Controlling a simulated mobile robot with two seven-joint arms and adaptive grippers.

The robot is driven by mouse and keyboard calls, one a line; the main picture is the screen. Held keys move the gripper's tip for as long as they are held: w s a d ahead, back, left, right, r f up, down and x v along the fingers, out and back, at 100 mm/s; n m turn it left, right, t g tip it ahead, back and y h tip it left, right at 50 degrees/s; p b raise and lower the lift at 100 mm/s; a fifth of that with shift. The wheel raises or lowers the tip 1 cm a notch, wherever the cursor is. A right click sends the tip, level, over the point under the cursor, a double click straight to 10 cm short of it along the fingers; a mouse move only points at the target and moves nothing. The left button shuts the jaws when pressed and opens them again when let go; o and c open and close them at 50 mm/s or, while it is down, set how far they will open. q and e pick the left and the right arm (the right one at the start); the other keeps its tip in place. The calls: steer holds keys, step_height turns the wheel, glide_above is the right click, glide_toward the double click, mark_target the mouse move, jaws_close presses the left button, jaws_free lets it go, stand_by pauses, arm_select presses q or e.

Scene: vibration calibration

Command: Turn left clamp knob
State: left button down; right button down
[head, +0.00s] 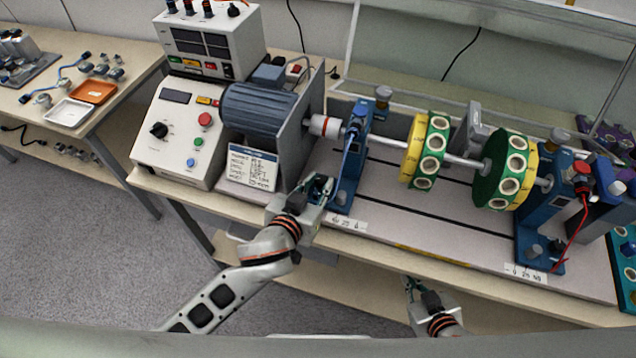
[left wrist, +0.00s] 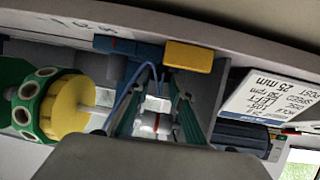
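Whether the fingers touch anything is unclear. A clamp knob at the left stand's foot is not clearly visible; the gripper covers that area. My right gripper (head: 412,288) hangs low in front of the bench; its opening is unclear.
The blue motor (head: 258,106) and the label card (head: 252,167) are close left of my left gripper. The shaft carries green-and-yellow discs (head: 428,150) to the right. A right blue stand (head: 545,215) with a red cable is farther right. The control box (head: 178,133) is at left.

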arm_select(q)
steer(key=shift+a+m+g+h, duration=0.2)
steer(key=shift+m+g+h, duration=0.2)
steer(key=shift+m+h, duration=0.4)
steer(key=c, duration=2)
jaws_free()
steer(key=shift+c, duration=0.2)
steer(key=v, duration=1.2)
steer(key=shift+f, duration=0.1)
